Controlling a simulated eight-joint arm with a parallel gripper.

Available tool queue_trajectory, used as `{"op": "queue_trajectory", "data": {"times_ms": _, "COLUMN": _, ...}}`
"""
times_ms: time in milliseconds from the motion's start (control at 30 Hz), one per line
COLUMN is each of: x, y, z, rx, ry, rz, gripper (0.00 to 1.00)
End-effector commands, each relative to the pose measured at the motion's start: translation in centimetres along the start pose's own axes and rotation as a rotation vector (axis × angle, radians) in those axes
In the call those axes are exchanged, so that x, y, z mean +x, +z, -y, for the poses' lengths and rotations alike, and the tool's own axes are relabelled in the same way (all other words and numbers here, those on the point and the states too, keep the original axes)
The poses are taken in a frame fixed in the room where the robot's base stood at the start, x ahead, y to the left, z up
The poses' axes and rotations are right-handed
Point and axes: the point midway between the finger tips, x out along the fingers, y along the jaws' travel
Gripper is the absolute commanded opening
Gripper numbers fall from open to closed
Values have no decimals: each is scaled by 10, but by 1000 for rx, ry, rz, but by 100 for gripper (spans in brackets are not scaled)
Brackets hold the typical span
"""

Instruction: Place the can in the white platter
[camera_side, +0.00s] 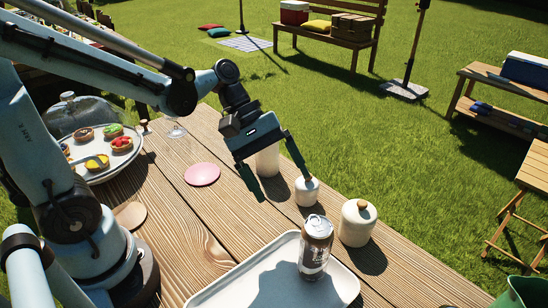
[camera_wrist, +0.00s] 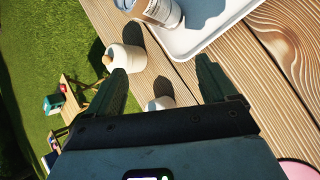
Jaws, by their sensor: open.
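The can (camera_side: 316,250), dark with a pale label and silver top, stands upright inside the white platter (camera_side: 225,288), near its far corner. In the wrist view the can (camera_wrist: 163,12) shows at the top edge, partly cut off, in the corner of the platter (camera_wrist: 222,22). My gripper (camera_side: 272,172) is open and empty, above the table behind the can and apart from it. In the wrist view both fingers of my gripper (camera_wrist: 160,68) are spread with nothing held between them.
A white jar with a wooden lid (camera_side: 356,225) stands right of the can. A pink disc (camera_side: 202,174) lies left. A pastry tray (camera_side: 100,177) is far left.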

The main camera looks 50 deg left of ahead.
Motion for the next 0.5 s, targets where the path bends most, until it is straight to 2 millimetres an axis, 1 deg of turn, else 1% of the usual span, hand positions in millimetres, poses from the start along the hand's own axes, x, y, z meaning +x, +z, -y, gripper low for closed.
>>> {"op": "queue_trajectory", "data": {"times_ms": 33, "x": -4, "y": -1, "z": 6, "rx": 88, "ry": -9, "rz": -78, "gripper": 85}}
{"op": "queue_trajectory", "data": {"times_ms": 167, "x": -19, "y": -14, "z": 21, "rx": 351, "ry": -59, "rz": -293, "gripper": 85}}
{"op": "queue_trajectory", "data": {"times_ms": 300, "x": -39, "y": -27, "z": 35, "rx": 649, "ry": -154, "rz": -507, "gripper": 85}}
{"op": "queue_trajectory", "data": {"times_ms": 400, "x": -52, "y": -34, "z": 42, "rx": 840, "ry": -234, "rz": -630, "gripper": 85}}
{"op": "queue_trajectory", "data": {"times_ms": 500, "x": -63, "y": -39, "z": 46, "rx": 983, "ry": -304, "rz": -716, "gripper": 85}}
